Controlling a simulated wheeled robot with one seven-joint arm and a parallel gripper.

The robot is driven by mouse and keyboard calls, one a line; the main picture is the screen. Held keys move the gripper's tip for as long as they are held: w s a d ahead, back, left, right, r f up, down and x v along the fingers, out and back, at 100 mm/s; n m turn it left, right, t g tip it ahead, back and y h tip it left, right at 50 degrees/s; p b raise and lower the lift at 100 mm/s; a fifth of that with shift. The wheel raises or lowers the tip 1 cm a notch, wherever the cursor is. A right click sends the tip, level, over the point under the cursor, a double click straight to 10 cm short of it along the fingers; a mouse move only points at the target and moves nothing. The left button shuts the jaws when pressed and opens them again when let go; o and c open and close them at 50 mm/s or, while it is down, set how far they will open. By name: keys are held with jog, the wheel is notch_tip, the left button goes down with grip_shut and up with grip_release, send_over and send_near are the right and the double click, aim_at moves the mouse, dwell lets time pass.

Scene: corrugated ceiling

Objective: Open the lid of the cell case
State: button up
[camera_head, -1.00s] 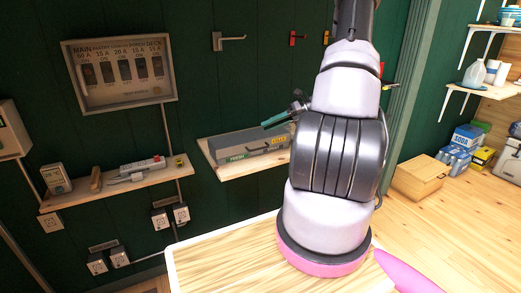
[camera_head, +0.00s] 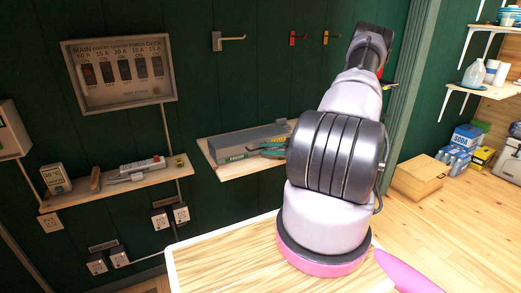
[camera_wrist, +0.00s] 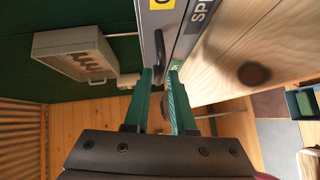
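The cell case is a long grey box (camera_head: 245,141) on the wooden wall shelf, with its lid down. In the wrist view its grey face (camera_wrist: 178,18) shows at the top, with a yellow label and a dark handle (camera_wrist: 159,55). My gripper (camera_head: 264,149) is at the front right part of the case. In the wrist view the two teal fingers of my gripper (camera_wrist: 162,72) stand apart, with the handle's near end just ahead of the gap between them. I cannot tell whether they touch it. My arm hides the right end of the case.
The case's shelf (camera_head: 222,173) juts from the green wall. A second shelf (camera_head: 120,187) with small devices is to its left, below a breaker panel (camera_head: 122,72). Hooks (camera_head: 229,41) are on the wall above. A wooden tabletop (camera_head: 225,260) lies in front.

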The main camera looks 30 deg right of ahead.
aim_at(252, 142)
jog(key=shift+x, duration=1.35)
grip_shut()
dwell(0.4)
